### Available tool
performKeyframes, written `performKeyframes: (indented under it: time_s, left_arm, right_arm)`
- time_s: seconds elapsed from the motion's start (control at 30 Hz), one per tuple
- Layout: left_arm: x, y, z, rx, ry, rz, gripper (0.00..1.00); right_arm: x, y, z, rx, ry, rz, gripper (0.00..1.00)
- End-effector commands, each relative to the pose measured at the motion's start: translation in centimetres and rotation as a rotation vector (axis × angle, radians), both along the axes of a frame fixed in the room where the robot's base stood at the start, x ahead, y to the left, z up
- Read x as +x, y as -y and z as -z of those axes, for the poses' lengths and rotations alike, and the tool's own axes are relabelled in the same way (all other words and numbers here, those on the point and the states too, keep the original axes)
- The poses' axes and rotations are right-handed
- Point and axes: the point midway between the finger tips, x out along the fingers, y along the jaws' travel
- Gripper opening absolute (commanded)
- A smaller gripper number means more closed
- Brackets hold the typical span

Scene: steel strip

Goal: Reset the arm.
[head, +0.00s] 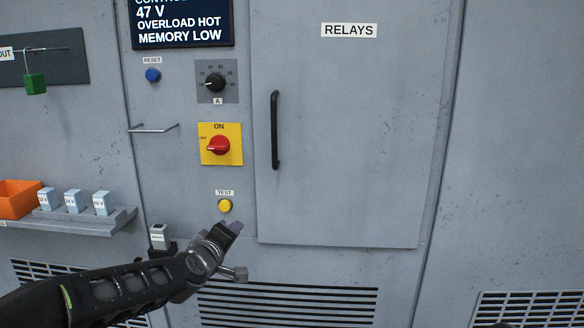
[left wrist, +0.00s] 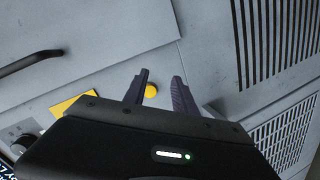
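My left arm reaches in from the lower left of the head view. Its gripper (head: 236,227) is just below and right of the yellow TEST button (head: 225,206). In the left wrist view the two fingers (left wrist: 161,76) are apart with nothing between them, and the yellow button (left wrist: 151,91) shows beyond the gap. I cannot tell how far the fingertips are from the panel. The blue RESET button (head: 153,75) is higher up on the left.
A red rotary switch (head: 219,146) on a yellow plate and a black knob (head: 215,83) sit above. The RELAYS door (head: 350,130) with its black handle (head: 275,130) is shut. A ledge (head: 85,222) at left holds small blocks and an orange bin (head: 18,199). The screen (head: 182,22) reads OVERLOAD HOT.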

Motion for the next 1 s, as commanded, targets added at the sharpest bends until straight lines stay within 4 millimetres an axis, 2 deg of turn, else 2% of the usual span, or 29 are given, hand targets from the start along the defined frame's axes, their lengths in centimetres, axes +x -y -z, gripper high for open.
performKeyframes:
  time_s: [0.03,0.1,0.17,0.2,0.27,0.3,0.37,0.4,0.47,0.5,0.57,0.6,0.7,0.8,0.9,1.0]
  left_arm:
    - [-0.8,0.9,4.0,0.064,-0.065,0.038,0.33]
    - [-2.4,2.0,9.5,0.153,-0.144,0.098,0.33]
    - [-4.3,2.8,14.1,0.221,-0.214,0.155,0.33]
    - [-5.8,3.4,17.1,0.262,-0.260,0.196,0.33]
    - [-8.5,4.1,21.3,0.316,-0.329,0.260,0.33]
    - [-10.5,4.6,23.9,0.347,-0.376,0.304,0.33]
    - [-13.8,5.3,27.6,0.385,-0.446,0.375,0.33]
    - [-16.2,5.7,29.8,0.407,-0.492,0.424,0.33]
    - [-20.1,6.3,32.8,0.429,-0.561,0.495,0.33]
    - [-22.9,6.8,34.6,0.440,-0.607,0.545,0.33]
    - [-27.2,7.3,36.8,0.443,-0.677,0.614,0.33]
    - [-30.0,7.6,37.9,0.440,-0.721,0.656,0.33]
    - [-36.1,8.2,39.8,0.416,-0.822,0.736,0.33]
    - [-40.4,8.5,40.6,0.385,-0.900,0.779,0.33]
    - [-42.6,8.6,41.0,0.360,-0.950,0.794,0.33]
    - [-43.0,8.5,41.1,0.350,-0.963,0.790,0.33]
  right_arm:
    - [0.0,0.0,-0.7,0.000,0.000,0.000,0.36]
    - [0.0,0.0,-1.3,0.000,0.000,0.000,0.36]
    - [0.0,0.0,-1.7,0.000,0.000,0.001,0.36]
    - [0.0,0.0,-2.1,0.001,0.000,0.001,0.36]
    - [0.0,0.0,-2.6,0.001,0.000,0.001,0.36]
    - [0.0,0.0,-3.0,0.001,0.000,0.001,0.36]
    - [0.0,0.0,-3.5,0.001,0.000,0.001,0.36]
    - [0.0,0.0,-3.9,0.001,0.000,0.001,0.36]
    - [0.0,0.0,-4.5,0.001,0.000,0.001,0.36]
    - [0.0,0.0,-5.0,0.001,-0.001,0.002,0.36]
    - [0.0,-0.1,-5.6,0.001,-0.001,0.002,0.36]
    - [0.0,-0.1,-6.0,0.001,-0.001,0.002,0.36]
    - [0.0,-0.1,-6.9,0.001,0.000,0.001,0.36]
    - [0.0,-0.1,-7.6,0.001,0.000,0.001,0.36]
    - [0.0,-0.1,-8.3,0.001,0.000,0.001,0.36]
    - [0.0,-0.1,-8.5,0.001,0.000,0.001,0.36]
